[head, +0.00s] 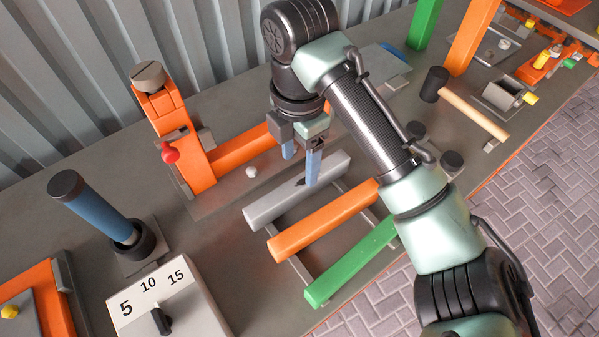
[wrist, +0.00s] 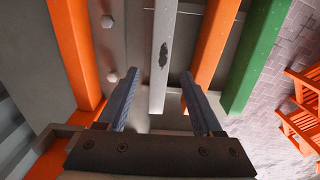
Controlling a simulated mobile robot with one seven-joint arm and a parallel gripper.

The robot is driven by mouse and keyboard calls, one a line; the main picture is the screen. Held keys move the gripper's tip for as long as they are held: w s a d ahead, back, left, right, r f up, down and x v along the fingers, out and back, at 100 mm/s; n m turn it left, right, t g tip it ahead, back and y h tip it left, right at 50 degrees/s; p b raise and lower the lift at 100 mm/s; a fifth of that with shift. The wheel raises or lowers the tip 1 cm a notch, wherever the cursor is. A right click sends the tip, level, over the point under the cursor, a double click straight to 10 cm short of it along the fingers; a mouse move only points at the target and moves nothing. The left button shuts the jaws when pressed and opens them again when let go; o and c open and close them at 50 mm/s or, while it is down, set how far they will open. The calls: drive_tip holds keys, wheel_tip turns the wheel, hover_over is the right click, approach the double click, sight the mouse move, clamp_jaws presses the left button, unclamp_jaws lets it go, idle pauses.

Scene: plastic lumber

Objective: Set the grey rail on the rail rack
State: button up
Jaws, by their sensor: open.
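The grey rail (head: 275,206) lies flat at the left end of the rail rack (head: 300,268), a frame of thin grey bars, parallel to the orange and green rails. It appears to rest on the bars; its underside is hidden. My gripper (head: 300,170) is open and empty, pointing down over the grey rail's middle to far part. In the wrist view the grey rail (wrist: 162,85) runs between the two blue fingers of my gripper (wrist: 158,73), apart from both. A dark patch shows on its top.
An orange rail (head: 322,220) and a green rail (head: 352,262) lie to the right. An orange clamp post with a red knob (head: 170,153) stands left. A blue-handled tool (head: 95,208) and a numbered dial box (head: 165,308) are front left; a mallet (head: 465,105) lies back right.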

wheel_tip(320, 180, up, 4)
drive_tip(key=shift+r+p, duration=0.1)
drive_tip(key=shift+p, duration=0.3)
drive_tip(key=w+a+r+m+t+y, duration=0.25)
drive_tip(key=w+a+r+t, duration=0.3)
drive_tip(key=a, duration=0.45)
drive_tip(key=w+a+r+m+t+y, duration=0.1)
drive_tip(key=a+r+m+t+y, duration=0.2)
drive_tip(key=r, duration=0.4)
wheel_tip(320, 180, up, 26)
drive_tip(key=r+m+t+y, duration=0.1)
drive_tip(key=m+t, duration=1.2)
drive_tip(key=t, duration=0.1)
hover_over(299, 181)
drive_tip(key=a, duration=0.7)
drive_tip(key=s+d+r+m+t+h, duration=0.3)
drive_tip(key=s+d+m+t+h, duration=0.2)
drive_tip(key=s+d+m+h, duration=0.1)
drive_tip(key=shift+s+d+r+m, duration=0.35)
drive_tip(key=shift+s+d, duration=0.25)
drive_tip(key=shift+s, duration=0.15)
